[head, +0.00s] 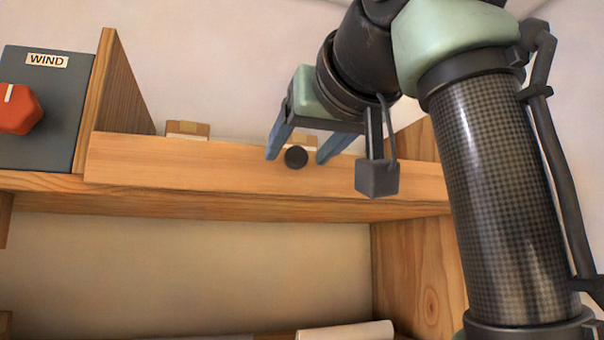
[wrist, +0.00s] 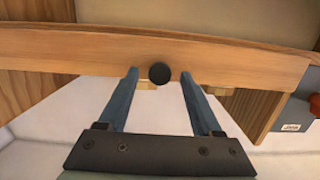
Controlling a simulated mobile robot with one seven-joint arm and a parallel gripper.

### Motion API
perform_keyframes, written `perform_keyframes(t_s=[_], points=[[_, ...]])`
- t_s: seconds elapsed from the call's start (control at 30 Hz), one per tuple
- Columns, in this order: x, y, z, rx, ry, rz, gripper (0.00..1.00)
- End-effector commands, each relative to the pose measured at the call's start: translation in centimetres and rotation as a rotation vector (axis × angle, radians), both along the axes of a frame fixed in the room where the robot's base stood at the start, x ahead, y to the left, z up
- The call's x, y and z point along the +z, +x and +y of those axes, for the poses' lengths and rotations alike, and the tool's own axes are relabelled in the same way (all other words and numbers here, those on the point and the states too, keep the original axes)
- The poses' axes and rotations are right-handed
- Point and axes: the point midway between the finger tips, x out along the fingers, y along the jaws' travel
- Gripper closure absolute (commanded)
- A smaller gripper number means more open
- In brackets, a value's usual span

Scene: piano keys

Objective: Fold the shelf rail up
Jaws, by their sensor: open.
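The shelf rail (head: 220,163) is a long light-wood board along the front of the shelf in the head view. It also runs across the wrist view (wrist: 60,53). A round black knob (head: 296,157) sits on its face; the knob (wrist: 159,73) shows in the wrist view too. My gripper (head: 295,159) is open, with its two blue fingers on either side of the knob. In the wrist view the fingertips (wrist: 159,74) are apart, with a gap between each and the knob. I cannot tell whether a fingertip touches the rail.
A grey box labelled WIND (head: 45,105) with a red knob (head: 18,109) stands at the left, beside a wooden divider (head: 118,90). Small cardboard-coloured boxes (head: 187,129) stand behind the rail. A pale roll (head: 345,331) lies below. The space under the shelf looks mostly open.

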Motion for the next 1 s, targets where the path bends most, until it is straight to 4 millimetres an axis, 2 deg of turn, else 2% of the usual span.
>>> perform_keyframes(t_s=[0.17, 0.4, 0.6, 0.77, 1.0], points=[[-0.1, -1.7, -0.6, -0.001, 0.0, -0.004, 0.34], [0.4, -6.8, -2.2, -0.002, -0.001, -0.004, 0.34], [1.0, -10.3, -3.3, -0.001, 0.0, -0.003, 0.34], [1.4, -11.7, -3.8, 0.0, 0.001, -0.002, 0.34], [1.6, -12.0, -3.9, 0.0, 0.001, 0.0, 0.34]])
